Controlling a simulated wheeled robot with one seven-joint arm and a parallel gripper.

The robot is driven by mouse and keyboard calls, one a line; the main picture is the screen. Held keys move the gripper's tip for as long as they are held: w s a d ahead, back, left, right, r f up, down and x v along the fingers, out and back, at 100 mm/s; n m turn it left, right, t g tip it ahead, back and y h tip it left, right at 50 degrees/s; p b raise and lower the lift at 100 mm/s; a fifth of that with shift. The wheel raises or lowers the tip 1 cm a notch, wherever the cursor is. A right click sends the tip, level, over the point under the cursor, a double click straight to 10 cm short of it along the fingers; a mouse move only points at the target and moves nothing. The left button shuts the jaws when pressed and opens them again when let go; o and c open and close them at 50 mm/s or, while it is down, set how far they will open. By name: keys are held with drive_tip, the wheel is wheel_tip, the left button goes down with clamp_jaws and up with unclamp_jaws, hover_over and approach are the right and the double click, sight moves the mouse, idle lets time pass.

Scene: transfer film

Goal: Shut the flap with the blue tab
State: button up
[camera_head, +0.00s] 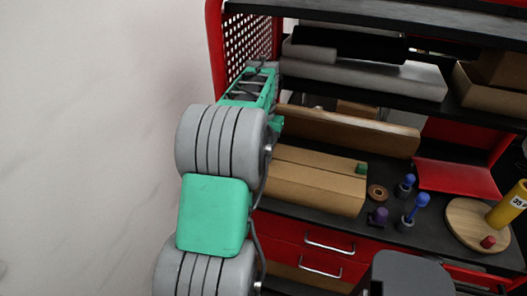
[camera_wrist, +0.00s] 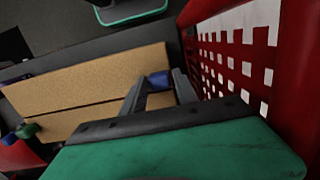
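A cardboard box (camera_head: 300,190) lies on the cart's worktop. Its front flap, with a green tab (camera_head: 361,168) at the right end, lies flat. Behind it a long flap (camera_head: 345,131) stands raised and tilted. In the wrist view the flap (camera_wrist: 85,78) carries the blue tab (camera_wrist: 158,80) at its right end; the green tab (camera_wrist: 28,131) is at lower left. My gripper (camera_wrist: 160,78) is open, with its fingers either side of the blue tab; I cannot tell whether they touch it. The blue tab and my fingertips are hidden in the head view.
A red perforated side panel (camera_wrist: 235,55) stands close to the right of my fingers in the wrist view. A shelf with grey and black boxes (camera_head: 365,75) hangs above. Blue-topped pegs (camera_head: 410,210), a tape roll (camera_head: 378,193) and a round wooden board (camera_head: 462,222) stand right of the box.

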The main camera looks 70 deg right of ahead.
drive_tip(key=shift+o, duration=1.2)
drive_tip(key=shift+r, duration=0.1)
drive_tip(key=r, duration=0.7)
drive_tip(key=shift+d+r, duration=0.3)
